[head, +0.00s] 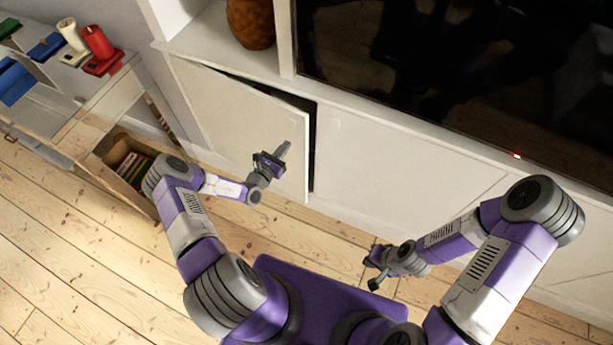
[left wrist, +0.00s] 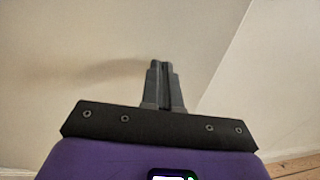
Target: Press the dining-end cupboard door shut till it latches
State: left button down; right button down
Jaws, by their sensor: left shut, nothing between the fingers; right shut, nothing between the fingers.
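The cupboard door (head: 240,119) is a cream panel at the left of the low white unit. It stands slightly ajar, with a dark gap along its top and right edge. My left gripper (head: 285,148) is shut and empty, in front of the door near its right edge. In the left wrist view the shut fingers (left wrist: 164,68) point at a pale panel (left wrist: 90,45); I cannot tell if they touch it. My right gripper (head: 372,270) is shut and empty, low over the floor at the right of the middle.
A closed panel (head: 390,165) adjoins the door on the right. A dark screen (head: 470,70) and a brown woven vase (head: 252,22) are above. At left, a shelf table (head: 90,125) holds candles, and a box of books (head: 133,165) sits beneath. Floorboards (head: 70,230) are clear at lower left.

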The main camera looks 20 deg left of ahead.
pick_arm(q)
jog(key=shift+b+x, duration=0.95)
jog(key=shift+x, duration=2.3)
jog(key=shift+s+r+p, duration=0.1)
jog(key=shift+s+p, duration=0.4)
jog(key=shift+s, duration=0.1)
jog(key=p+v, duration=0.5)
jog(key=v, duration=0.7)
